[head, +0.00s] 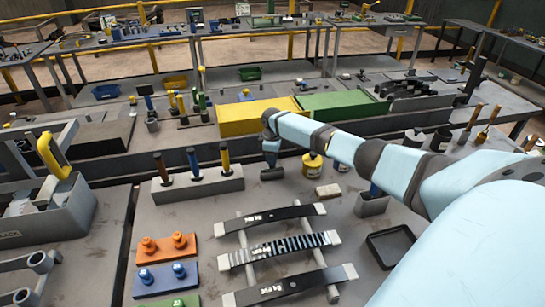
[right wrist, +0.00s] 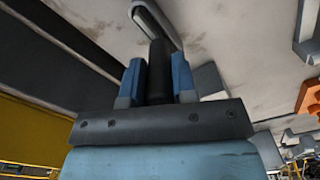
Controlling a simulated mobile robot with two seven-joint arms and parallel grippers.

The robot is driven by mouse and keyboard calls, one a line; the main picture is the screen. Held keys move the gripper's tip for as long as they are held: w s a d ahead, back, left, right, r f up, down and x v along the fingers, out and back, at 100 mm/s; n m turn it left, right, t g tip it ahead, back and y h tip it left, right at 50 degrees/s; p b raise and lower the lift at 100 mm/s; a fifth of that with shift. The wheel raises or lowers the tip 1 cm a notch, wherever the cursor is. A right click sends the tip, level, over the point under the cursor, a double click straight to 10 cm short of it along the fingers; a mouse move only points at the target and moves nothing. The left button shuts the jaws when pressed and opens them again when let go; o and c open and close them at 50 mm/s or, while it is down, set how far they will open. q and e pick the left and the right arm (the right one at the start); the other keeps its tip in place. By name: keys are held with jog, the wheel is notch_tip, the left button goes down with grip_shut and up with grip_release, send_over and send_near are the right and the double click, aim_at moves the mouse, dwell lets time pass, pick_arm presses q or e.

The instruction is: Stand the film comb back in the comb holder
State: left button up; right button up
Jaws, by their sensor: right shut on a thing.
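My right gripper (head: 271,174) hangs low over the table in the head view, to the right of a grey block with upright handles. In the right wrist view its two blue fingers (right wrist: 158,82) are shut on a black upright handle (right wrist: 158,70), which I take for the film comb. The comb's far end is hidden. A dark slot-like shape with a pale rim (right wrist: 143,17) lies just beyond the handle; I cannot tell whether it is the comb holder. In the head view the comb is hidden by my gripper. My left gripper is not in view.
A rack with several leaf springs (head: 290,245) stands in front. A yellow tin (head: 312,166) is close right of my gripper. Yellow (head: 245,122) and green (head: 345,105) boxes lie behind. A black tray (head: 391,247) is at the right.

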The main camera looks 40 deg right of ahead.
jog(key=shift+f, duration=0.2)
jog(key=o, duration=1.4)
notch_tip(320, 180, up, 5)
jog(key=p, duration=0.4)
jog(key=shift+r+p, duration=0.75)
jog(key=shift+r, duration=0.25)
